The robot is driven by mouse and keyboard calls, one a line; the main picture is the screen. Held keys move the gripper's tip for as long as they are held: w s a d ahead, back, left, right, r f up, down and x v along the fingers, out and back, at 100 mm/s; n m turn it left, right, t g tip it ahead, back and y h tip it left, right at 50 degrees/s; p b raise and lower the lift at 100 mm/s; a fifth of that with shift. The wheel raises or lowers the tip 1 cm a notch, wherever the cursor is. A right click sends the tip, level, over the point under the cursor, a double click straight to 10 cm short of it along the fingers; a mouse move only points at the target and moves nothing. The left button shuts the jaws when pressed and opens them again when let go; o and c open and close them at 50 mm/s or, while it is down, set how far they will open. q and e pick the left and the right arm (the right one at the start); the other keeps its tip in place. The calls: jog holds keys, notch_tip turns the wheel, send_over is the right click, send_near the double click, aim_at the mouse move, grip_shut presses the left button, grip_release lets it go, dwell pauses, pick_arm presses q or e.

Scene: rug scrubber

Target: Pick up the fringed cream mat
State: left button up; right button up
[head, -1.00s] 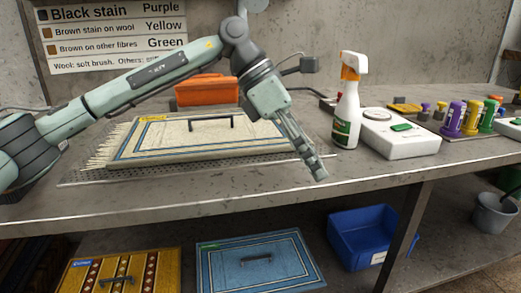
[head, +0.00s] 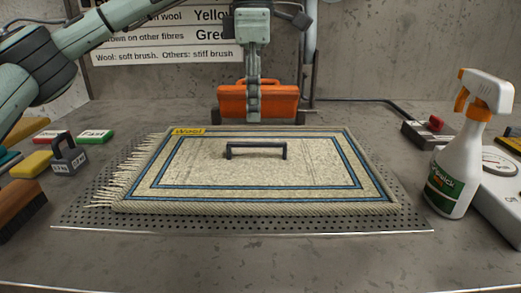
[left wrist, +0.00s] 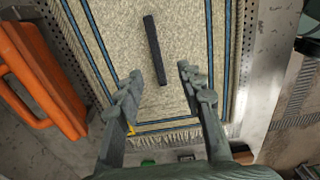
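The cream mat (head: 215,172) lies flat on a perforated metal plate on the bench. It has blue border lines, a yellow "Wool" tag, fringe at its left end and a black bar handle (head: 256,151) in the middle. My left gripper (head: 254,112) points down above the mat's far side, behind the handle in the head view. In the left wrist view its two fingers (left wrist: 160,82) are apart and empty. The handle (left wrist: 155,50) shows beyond and between them, and the fringe shows low in that view. My right gripper is not in view.
An orange case (head: 282,103) stands behind the mat. A spray bottle (head: 461,150) and a white device (head: 503,190) stand at the right. A grey weight (head: 68,160), sponges and a brush (head: 18,210) lie at the left. The bench front is clear.

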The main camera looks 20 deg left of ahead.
aim_at(253, 143)
pick_arm(q)
jog(key=f, duration=0.7)
jog(key=shift+w+a+f, duration=0.15)
jog(key=shift+a+f, duration=0.05)
jog(key=shift+f, duration=0.05)
jog(key=shift+c, duration=0.5)
grip_shut()
jog(key=shift+r, duration=0.1)
